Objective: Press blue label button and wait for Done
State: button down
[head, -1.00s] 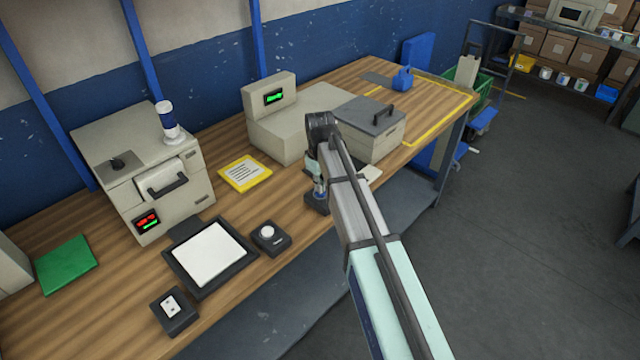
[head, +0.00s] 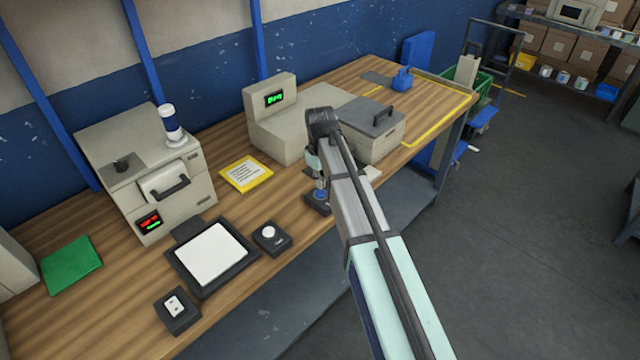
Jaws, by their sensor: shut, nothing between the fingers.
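A small dark box (head: 314,208) with a blue button (head: 321,195) stands at the table's front edge, right of the white-button box. My gripper (head: 319,184) points down right over the blue button, its fingers shut and empty. Whether the fingertips touch the button is too small to tell. Behind it is the beige wrapper machine (head: 276,138) with a raised head and a small display (head: 274,99). The display shows short green text, too small to read surely. My arm hides part of the machine's front and the table beside the box.
A box with a white round button (head: 269,233), a black-framed white pad (head: 212,254) and a switch box (head: 176,308) lie to the left. A yellow-edged sheet (head: 246,173) lies behind. A second beige machine (head: 150,190) stands at the wall.

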aim_at(320, 192)
notch_tip(320, 192, up, 10)
jog(key=b, duration=0.3)
jog(key=shift+r, duration=0.15)
jog(key=shift+w, duration=0.15)
dwell(0.4)
